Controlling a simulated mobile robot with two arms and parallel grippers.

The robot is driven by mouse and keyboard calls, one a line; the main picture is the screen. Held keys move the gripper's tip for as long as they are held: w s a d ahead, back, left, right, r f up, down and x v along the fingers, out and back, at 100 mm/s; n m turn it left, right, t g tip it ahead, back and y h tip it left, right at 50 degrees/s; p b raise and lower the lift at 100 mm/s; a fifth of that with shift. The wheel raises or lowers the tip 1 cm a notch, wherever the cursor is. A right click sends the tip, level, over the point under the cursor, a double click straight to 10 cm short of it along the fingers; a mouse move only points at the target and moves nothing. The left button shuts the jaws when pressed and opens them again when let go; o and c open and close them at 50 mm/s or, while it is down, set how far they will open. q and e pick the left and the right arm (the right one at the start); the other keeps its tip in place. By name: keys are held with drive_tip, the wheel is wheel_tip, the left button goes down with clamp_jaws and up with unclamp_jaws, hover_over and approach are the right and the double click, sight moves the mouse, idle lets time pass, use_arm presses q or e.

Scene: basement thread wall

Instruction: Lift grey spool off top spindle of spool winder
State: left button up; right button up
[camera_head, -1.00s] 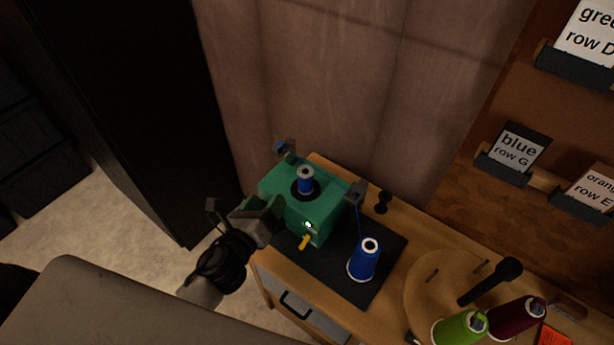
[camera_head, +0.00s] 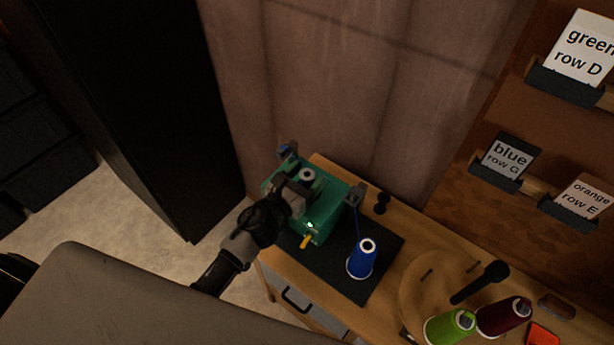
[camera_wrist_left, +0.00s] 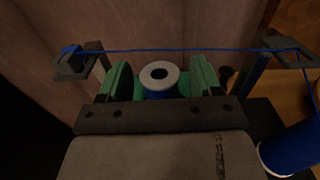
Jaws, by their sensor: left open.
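The spool (camera_head: 307,175) stands upright on top of the green spool winder (camera_head: 331,208). It has a grey top flange, and its body is wound with blue thread in the left wrist view (camera_wrist_left: 159,75). My left gripper (camera_head: 295,186) is at the winder's top, in front of the spool, and hides most of its body. In the left wrist view, its two open fingers (camera_wrist_left: 161,86) stand one on each side of the spool, with a gap on both sides. The spindle is hidden. My right gripper is not in view.
Blue thread (camera_wrist_left: 190,50) stretches between two guide arms behind the spool. A blue cone (camera_head: 361,258) stands on the dark mat (camera_head: 345,285). Green (camera_head: 450,327) and dark red (camera_head: 503,316) cones are at the right. A tall black cabinet (camera_head: 130,100) is left.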

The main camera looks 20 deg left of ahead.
use_arm(q)
drive_tip(key=shift+x, duration=0.95)
drive_tip(key=shift+s+a, duration=0.1)
drive_tip(key=c, duration=0.4)
drive_tip(key=shift+f, duration=0.1)
drive_tip(key=c, duration=0.6)
drive_tip(key=shift+r+p, duration=0.55)
drive_tip(key=shift+r, duration=0.05)
drive_tip(key=r+p, duration=0.3)
drive_tip(key=r, duration=0.1)
drive_tip(key=shift+s+d+p, duration=0.1)
drive_tip(key=shift+d+p, duration=0.2)
drive_tip(key=shift+d, duration=0.05)
drive_tip(key=s+d+r+p, duration=0.2)
drive_tip(key=d+r, duration=0.1)
drive_tip(key=d, duration=0.2)
drive_tip(key=s+d+r+p, duration=0.2)
drive_tip(key=d+r, duration=0.1)
drive_tip(key=d, duration=0.2)
drive_tip(key=shift+s, duration=0.35)
